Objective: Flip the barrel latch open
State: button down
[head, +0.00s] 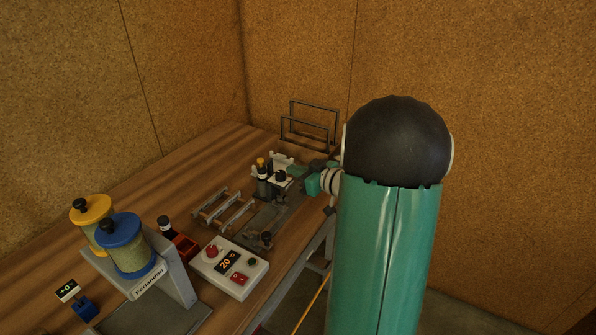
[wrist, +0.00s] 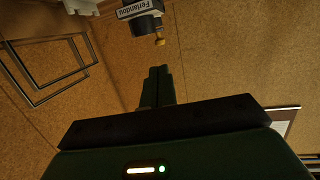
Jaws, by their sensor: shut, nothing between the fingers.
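The bench device (head: 280,180) stands on the wooden table, with upright black cylindrical parts and a small yellow-orange tip. In the wrist view, a dark device part (wrist: 147,22) with a white "Ferlandou" label and a small brass knob (wrist: 160,42) shows just beyond my fingertips. I cannot tell for sure which part is the barrel latch. My gripper (wrist: 158,72) is shut and empty, its green fingers pointing toward the brass knob with a visible gap in the picture. In the head view my gripper (head: 296,171) is at the device's right side; its contact there is unclear.
A wire-frame rack (head: 309,125) stands behind the device. In front are a metal rod frame (head: 222,210), a white control box (head: 229,267) and a grey stand with yellow (head: 91,222) and blue-lidded (head: 122,245) jars. The table's left back (head: 205,158) is clear.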

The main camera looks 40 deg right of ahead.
aim_at(259, 161)
jog(key=x, duration=1)
jog(key=shift+w+f, duration=0.1)
jog(key=shift+w, duration=0.15)
jog(key=shift+w+a+m+h, duration=0.2)
jog(key=shift+a+m+h, duration=0.15)
jog(key=shift+m+h, duration=0.4)
jog(key=shift+w+a+m+h, duration=0.25)
jog(key=shift+m+h, duration=0.15)
jog(key=shift+h, duration=0.3)
jog(key=shift+w+a+m+h, duration=0.15)
jog(key=shift+a+m+h, duration=0.15)
jog(key=shift+h, duration=0.35)
jog(key=w+m+h, duration=0.3)
jog(key=w+h, duration=0.1)
jog(key=w, duration=0.3)
jog(key=shift+a+g, duration=0.35)
jog(key=shift+g, duration=0.05)
